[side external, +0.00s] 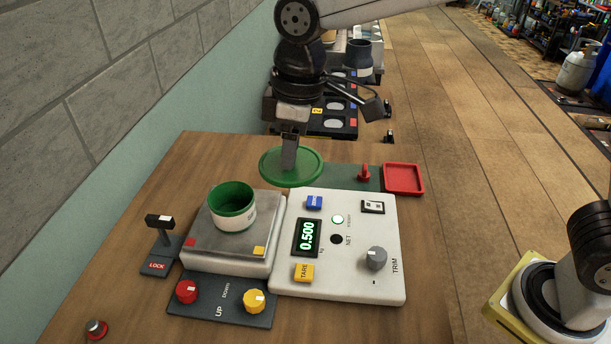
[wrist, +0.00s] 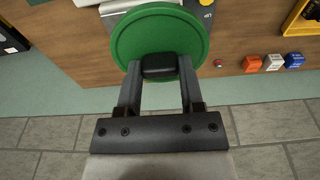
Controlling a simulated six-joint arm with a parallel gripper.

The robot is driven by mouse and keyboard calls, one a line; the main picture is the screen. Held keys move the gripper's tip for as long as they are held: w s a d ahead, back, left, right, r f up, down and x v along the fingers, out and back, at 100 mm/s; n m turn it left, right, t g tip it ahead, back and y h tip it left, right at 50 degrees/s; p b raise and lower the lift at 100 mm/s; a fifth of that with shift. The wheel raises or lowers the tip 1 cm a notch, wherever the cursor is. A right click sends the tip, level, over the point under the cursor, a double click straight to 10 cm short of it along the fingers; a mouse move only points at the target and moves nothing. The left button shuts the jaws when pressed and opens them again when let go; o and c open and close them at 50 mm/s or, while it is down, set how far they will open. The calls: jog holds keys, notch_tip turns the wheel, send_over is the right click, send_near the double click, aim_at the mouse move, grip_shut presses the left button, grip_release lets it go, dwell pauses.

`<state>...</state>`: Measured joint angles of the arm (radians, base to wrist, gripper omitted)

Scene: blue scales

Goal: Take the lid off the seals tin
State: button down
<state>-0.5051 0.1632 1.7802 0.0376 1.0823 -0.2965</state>
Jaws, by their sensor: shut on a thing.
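The green round lid (side external: 291,167) is held in the air behind the scale; it also shows in the wrist view (wrist: 165,30). My gripper (side external: 288,160) is shut on the knob of the lid, and its fingers also show in the wrist view (wrist: 160,70). The seals tin (side external: 241,216), a white tin with a green rim and green inside, stands open on the scale's metal pan (side external: 199,233). The lid is clear of the tin, to its right and behind it. The tin's floor is mostly hidden.
The scale console (side external: 340,280) reads 0.500 and carries buttons and a grey TRIM knob (side external: 376,258). A LOCK lever (side external: 160,235) stands at left, red and yellow knobs (side external: 220,301) in front. A red tray (side external: 403,178) and red-handled piece (side external: 365,173) sit at back right.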

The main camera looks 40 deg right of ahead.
jog(key=shift+s+d+r, duration=0.1)
jog(key=shift+s, duration=0.15)
jog(key=shift+d, duration=0.1)
dwell(0.5)
jog(key=w+d+f, duration=0.2)
jog(key=d+f, duration=0.4)
jog(key=d, duration=0.5)
jog(key=w+d+f, duration=0.2)
jog(key=d+f, duration=0.4)
jog(key=d, duration=0.5)
jog(key=shift+w+f, duration=0.15)
jog(key=shift+f, duration=0.1)
jog(key=shift+w, duration=0.1)
jog(key=w+f, duration=0.2)
jog(key=w, duration=0.2)
jog(key=w+f, duration=0.3)
jog(key=w, duration=0.1)
jog(key=w+f, duration=0.3)
jog(key=w, duration=0.1)
jog(key=shift+d, duration=0.1)
jog(key=shift+w+f, duration=0.65)
